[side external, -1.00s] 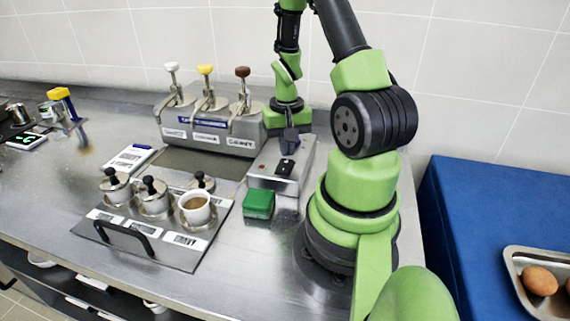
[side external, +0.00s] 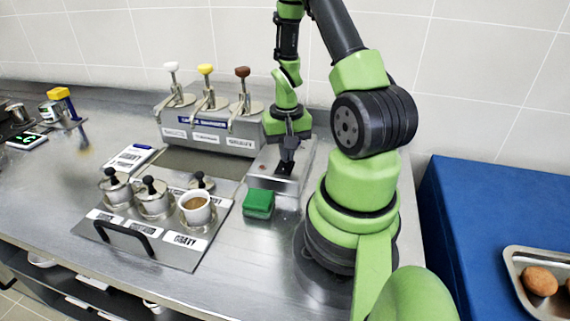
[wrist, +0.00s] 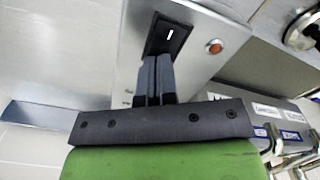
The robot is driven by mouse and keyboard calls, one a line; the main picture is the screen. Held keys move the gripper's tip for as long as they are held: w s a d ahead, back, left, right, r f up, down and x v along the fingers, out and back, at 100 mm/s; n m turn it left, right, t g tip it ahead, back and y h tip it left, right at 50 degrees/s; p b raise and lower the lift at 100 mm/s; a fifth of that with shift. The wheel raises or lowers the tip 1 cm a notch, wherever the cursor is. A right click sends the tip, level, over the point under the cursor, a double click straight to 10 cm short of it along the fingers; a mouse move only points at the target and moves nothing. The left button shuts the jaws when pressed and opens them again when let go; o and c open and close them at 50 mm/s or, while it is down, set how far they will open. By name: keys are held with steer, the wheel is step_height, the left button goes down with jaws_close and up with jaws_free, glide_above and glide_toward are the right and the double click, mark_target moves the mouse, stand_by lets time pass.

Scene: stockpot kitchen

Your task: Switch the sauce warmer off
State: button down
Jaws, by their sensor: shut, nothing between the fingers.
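The sauce warmer (side external: 207,138) is a steel box with three pumps, topped white, yellow and brown. At its right stands a low steel switch box (side external: 262,183) with a black rocker switch (side external: 284,169). In the wrist view the rocker switch (wrist: 168,34) shows a white line mark, and an orange-red lamp (wrist: 214,46) sits beside it; I cannot tell if it is lit. My gripper (side external: 287,157) is shut and empty, pointing down over the switch. In the wrist view its fingertips (wrist: 157,60) overlap the switch's near edge; I cannot tell whether they touch it.
A green block (side external: 258,204) sits in front of the switch box. A tray (side external: 150,244) with lidded pots and a cup of brown sauce (side external: 195,208) stands at the left front. A blue surface (side external: 470,220) with a pan of eggs (side external: 540,281) is at the right.

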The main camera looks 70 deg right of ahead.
steer(key=shift+f, duration=0.35)
steer(key=shift+r, duration=3.55)
steer(key=shift+w+r, duration=0.1)
steer(key=w+a+r+n+t, duration=0.3)
steer(key=a+r+n+t, duration=0.2)
steer(key=a+r, duration=1.1)
steer(key=s+a+r+n+t+y, duration=0.2)
steer(key=s+a+n, duration=0.1)
steer(key=a, duration=0.3)
steer(key=shift+s+r, duration=0.4)
steer(key=shift+s, duration=0.3)
